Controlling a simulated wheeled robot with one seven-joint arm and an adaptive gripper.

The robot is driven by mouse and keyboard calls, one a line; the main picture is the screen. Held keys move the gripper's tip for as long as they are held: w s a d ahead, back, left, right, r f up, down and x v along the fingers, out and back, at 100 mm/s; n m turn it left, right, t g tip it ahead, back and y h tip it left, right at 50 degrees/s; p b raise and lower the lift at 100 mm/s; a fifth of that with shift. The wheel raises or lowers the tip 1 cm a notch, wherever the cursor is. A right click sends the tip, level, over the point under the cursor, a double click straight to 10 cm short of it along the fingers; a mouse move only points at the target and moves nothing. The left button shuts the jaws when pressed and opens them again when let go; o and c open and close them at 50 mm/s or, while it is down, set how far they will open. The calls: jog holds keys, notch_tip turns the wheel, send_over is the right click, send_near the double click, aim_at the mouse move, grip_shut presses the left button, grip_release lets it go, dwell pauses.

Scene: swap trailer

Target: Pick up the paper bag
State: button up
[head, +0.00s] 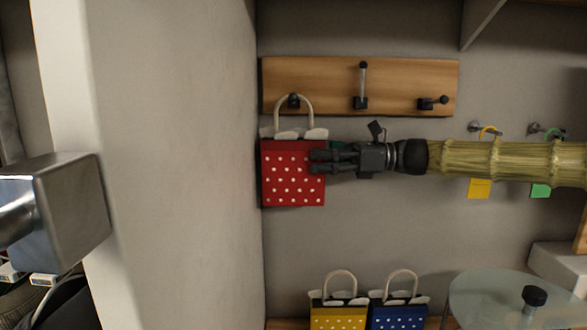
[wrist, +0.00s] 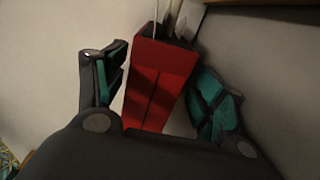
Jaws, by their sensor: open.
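A red paper bag (head: 285,185) with white dots and a pale handle hangs upright from the left hook of a wooden rack. My gripper (head: 318,161) comes in from the right, level with the bag, and its fingers overlap the bag's right part. In the wrist view the red bag (wrist: 158,75) shows its narrow side between the two open fingers of my gripper (wrist: 155,82). A gap shows on the left between finger and bag; the right finger is close to the bag's other side. I cannot tell whether it touches.
The wooden rack (head: 330,75) has other hooks to the right. A wall (head: 190,170) stands close left of the bag. A yellow bag (head: 338,314) and a blue bag (head: 398,314) stand below. A round glass table (head: 490,300) is at lower right. Tagged keys (head: 479,188) hang at right.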

aim_at(297, 158)
jog(key=a, duration=0.1)
jog(key=a+p, duration=0.1)
jog(key=a, duration=0.1)
jog(key=a+p, duration=0.1)
jog(key=a, duration=0.1)
jog(key=shift+s+a+f, duration=0.1)
jog(key=shift+s+a, duration=0.1)
jog(key=shift+s, duration=0.05)
jog(key=shift+d, duration=0.1)
jog(key=c, duration=1.2)
